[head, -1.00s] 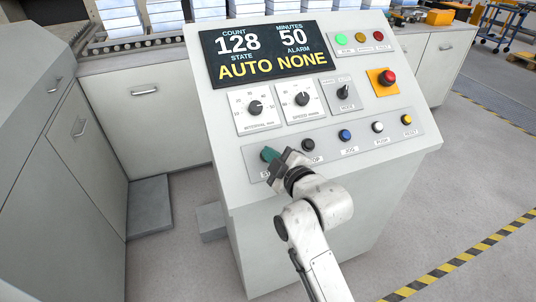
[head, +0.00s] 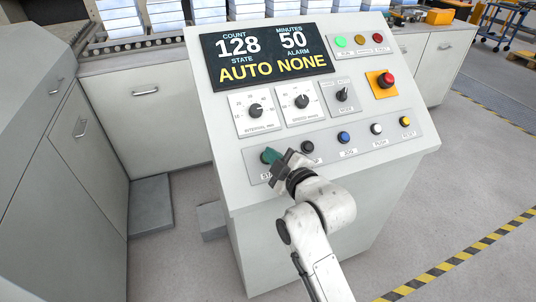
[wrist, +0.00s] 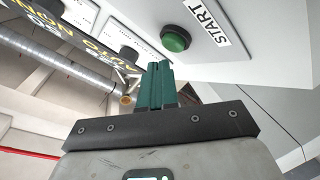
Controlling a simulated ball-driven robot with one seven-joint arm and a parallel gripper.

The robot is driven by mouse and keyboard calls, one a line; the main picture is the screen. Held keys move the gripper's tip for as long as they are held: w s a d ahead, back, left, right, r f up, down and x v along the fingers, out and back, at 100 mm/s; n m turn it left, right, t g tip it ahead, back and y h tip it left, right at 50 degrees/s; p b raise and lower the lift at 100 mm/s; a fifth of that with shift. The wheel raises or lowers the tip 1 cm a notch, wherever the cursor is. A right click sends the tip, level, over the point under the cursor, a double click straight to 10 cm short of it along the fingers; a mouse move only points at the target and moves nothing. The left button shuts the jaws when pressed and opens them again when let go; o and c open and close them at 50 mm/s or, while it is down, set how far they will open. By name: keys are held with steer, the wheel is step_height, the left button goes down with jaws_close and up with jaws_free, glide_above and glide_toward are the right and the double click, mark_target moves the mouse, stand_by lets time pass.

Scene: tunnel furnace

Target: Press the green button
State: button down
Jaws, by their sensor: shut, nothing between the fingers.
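The green button (wrist: 175,39) shows in the wrist view on the white panel, round with a dark ring, beside a START label (wrist: 207,26). My gripper (wrist: 160,65) has teal fingers pressed together with nothing between them. In the wrist picture the fingertips are just below and left of the button, and a small gap shows between them. In the head view my gripper (head: 270,156) is at the left end of the lower button row, over the START position. The fingers cover most of the green button there, so contact cannot be judged from that view.
The console also carries a black stop button (head: 307,147), a blue jog button (head: 344,137), two dials, a mode switch (head: 342,95) and a red emergency button (head: 387,80) on yellow. The display (head: 265,55) reads AUTO NONE. Grey cabinets (head: 150,120) stand at the left.

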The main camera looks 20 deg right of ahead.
steer(key=s+r+p, duration=0.1)
steer(key=r+p, duration=0.1)
steer(key=s+r+p, duration=0.2)
stand_by(0.5)
stand_by(0.7)
steer(key=s+d+f+m+g+h, duration=0.1)
steer(key=s+d+f+m+g, duration=0.3)
steer(key=s+f, duration=0.6)
steer(key=s+d+f+m+g+h, duration=0.15)
steer(key=s+f+m+g, duration=0.35)
steer(key=s+f, duration=0.6)
steer(key=s+d+m+g, duration=0.2)
steer(key=s+g, duration=0.4)
steer(key=s, duration=0.9)
steer(key=shift+d+m, duration=0.15)
steer(key=shift+m, duration=0.55)
steer(key=shift+f, duration=0.1)
